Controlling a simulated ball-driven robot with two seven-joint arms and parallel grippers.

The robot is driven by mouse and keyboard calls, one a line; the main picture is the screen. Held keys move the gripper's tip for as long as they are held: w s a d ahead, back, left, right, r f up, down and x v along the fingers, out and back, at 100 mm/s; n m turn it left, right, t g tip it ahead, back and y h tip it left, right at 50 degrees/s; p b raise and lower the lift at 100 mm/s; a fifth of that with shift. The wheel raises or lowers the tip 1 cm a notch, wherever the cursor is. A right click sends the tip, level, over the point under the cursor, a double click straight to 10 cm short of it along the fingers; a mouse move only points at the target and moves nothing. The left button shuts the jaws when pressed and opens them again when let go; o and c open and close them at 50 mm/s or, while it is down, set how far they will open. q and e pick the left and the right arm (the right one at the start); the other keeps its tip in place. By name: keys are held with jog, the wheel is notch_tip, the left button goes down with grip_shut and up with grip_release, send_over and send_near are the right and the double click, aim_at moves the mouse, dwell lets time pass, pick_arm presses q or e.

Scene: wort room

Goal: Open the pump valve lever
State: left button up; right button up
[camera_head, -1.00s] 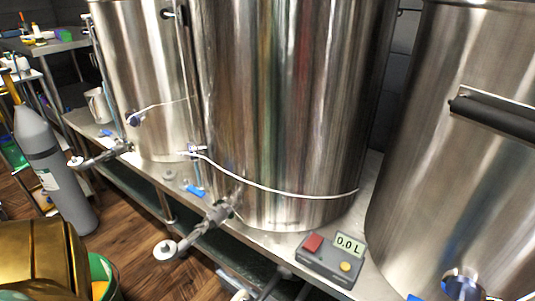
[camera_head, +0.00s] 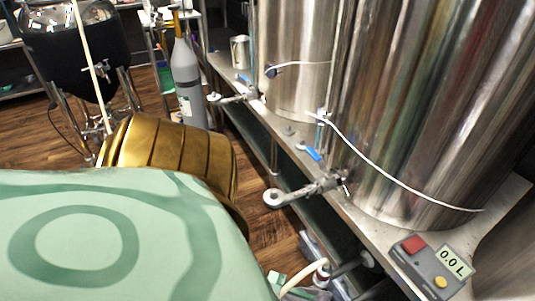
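Two valves with blue levers show on the steel tanks. The nearer blue lever (camera_head: 313,154) is beside the middle tank's outlet valve (camera_head: 320,187), which ends in a round pale fitting. A farther blue lever (camera_head: 243,78) is above the left tank's outlet valve (camera_head: 236,97). A pale hose and dark fitting (camera_head: 322,276) show low at the bottom edge, possibly part of a pump, and I cannot tell clearly. I cannot tell which lever is the pump's. Neither gripper is in view.
A grey box (camera_head: 432,270) with red and yellow buttons and a "0.0 L" display sits on the steel bench (camera_head: 386,232). A grey gas cylinder (camera_head: 187,85) stands on the wood floor (camera_head: 282,222). A black kettle on legs (camera_head: 75,55) is behind left. Green and gold shapes hide the lower left.

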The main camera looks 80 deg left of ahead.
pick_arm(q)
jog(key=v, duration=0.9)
